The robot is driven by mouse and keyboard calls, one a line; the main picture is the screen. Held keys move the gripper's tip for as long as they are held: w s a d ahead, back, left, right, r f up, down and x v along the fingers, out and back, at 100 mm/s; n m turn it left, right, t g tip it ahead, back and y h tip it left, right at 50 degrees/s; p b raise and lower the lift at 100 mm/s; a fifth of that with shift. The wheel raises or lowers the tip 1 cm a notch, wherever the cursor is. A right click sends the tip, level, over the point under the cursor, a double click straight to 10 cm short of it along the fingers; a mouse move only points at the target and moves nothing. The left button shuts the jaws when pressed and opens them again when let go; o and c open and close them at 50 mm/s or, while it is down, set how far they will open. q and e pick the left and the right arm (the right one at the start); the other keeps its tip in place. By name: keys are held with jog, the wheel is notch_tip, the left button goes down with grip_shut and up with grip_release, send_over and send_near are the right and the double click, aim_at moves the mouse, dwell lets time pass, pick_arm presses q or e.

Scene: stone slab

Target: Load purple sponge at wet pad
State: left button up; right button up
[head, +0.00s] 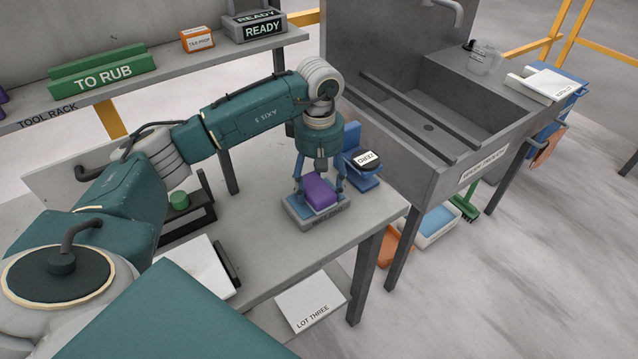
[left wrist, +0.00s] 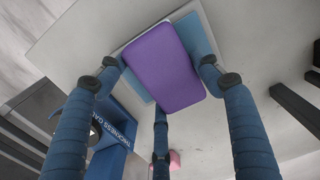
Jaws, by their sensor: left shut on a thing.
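The purple sponge (head: 319,191) is between the fingers of my left gripper (head: 319,183), which is shut on it. It also shows in the left wrist view (left wrist: 163,66), with blue fingers at its sides. The wet pad (head: 297,214), a light blue pad on a grey base, lies directly under the sponge near the bench's right end. Its blue surface shows beyond the sponge's edges in the left wrist view (left wrist: 197,36). I cannot tell whether the sponge touches the pad. My right gripper is not in view.
A blue gauge (head: 359,170) with a dark-topped display stands just behind and right of the pad. A sink (head: 435,120) adjoins the bench's right side. Bare bench (head: 255,235) lies left of the pad.

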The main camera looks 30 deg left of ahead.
aim_at(319, 183)
pick_arm(q)
jog(key=shift+r+p, duration=0.65)
jog(key=shift+r, duration=0.25)
jog(key=shift+r+p, duration=1.35)
jog(key=shift+r, duration=1.2)
